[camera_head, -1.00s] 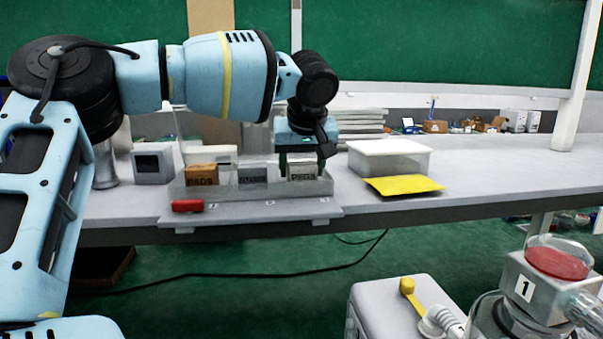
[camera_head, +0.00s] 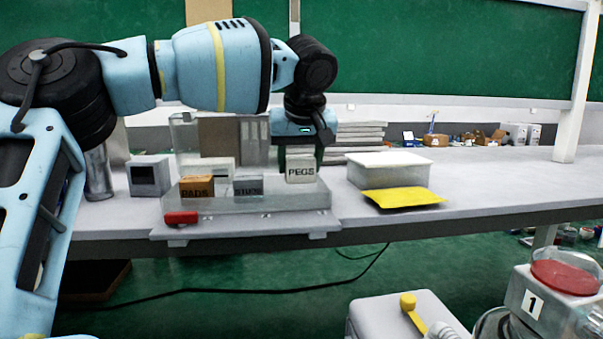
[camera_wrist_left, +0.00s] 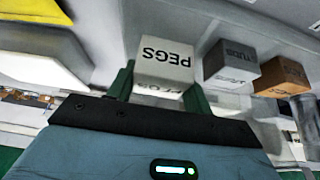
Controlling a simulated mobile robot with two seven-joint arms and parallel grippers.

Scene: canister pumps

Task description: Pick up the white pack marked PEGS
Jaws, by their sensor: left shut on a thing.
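The white pack marked PEGS (camera_head: 301,170) is between the fingers of my left gripper (camera_head: 300,160), which is shut on it. The pack is upright and raised above the clear tray (camera_head: 285,202) on the bench. In the left wrist view the PEGS pack (camera_wrist_left: 165,62) sits between the two green fingers (camera_wrist_left: 160,85), its label upside down. My right gripper is not in view.
An orange-brown pack marked PADS (camera_head: 197,187) and a grey pack (camera_head: 248,186) stand in the tray. A red block (camera_head: 181,218) is at its front left. Right of the tray are a white-lidded box (camera_head: 390,172) and a yellow sheet (camera_head: 402,198).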

